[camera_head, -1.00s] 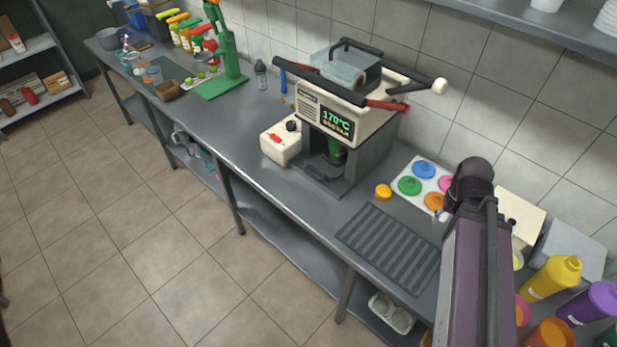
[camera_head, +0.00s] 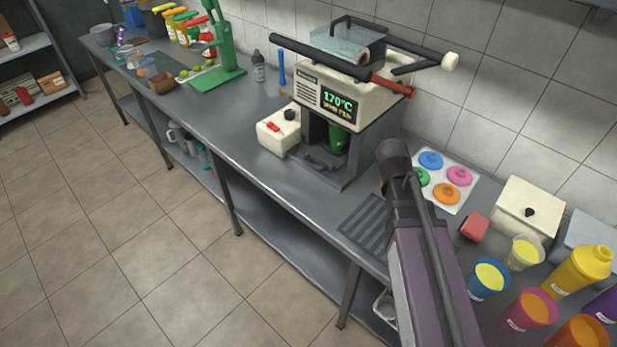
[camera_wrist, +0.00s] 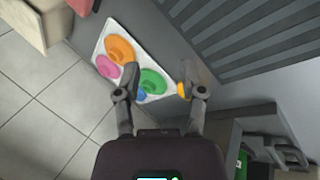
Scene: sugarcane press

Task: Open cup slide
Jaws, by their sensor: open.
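The cup sealing machine (camera_head: 345,95) stands on the counter with a lit display reading 170°C. Its dark cup slide (camera_head: 318,161), with a bar handle at the front, sits low in the machine's opening. A green cup (camera_head: 338,137) stands in the opening above it. In the wrist view, the machine (camera_wrist: 225,158) is at the lower right, with the handle of the slide (camera_wrist: 288,154) and a bit of green cup (camera_wrist: 242,159). My gripper (camera_wrist: 160,95) is open and empty, left of the slide and apart from it. In the head view my arm hides it.
A white tray of coloured lids (camera_head: 458,200) lies right of the machine; it also shows under my fingers in the wrist view (camera_wrist: 101,66). A ribbed mat (camera_head: 364,228) lies in front. Filled cups (camera_head: 488,280) crowd the right end. A white box (camera_head: 279,131) stands left of the opening.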

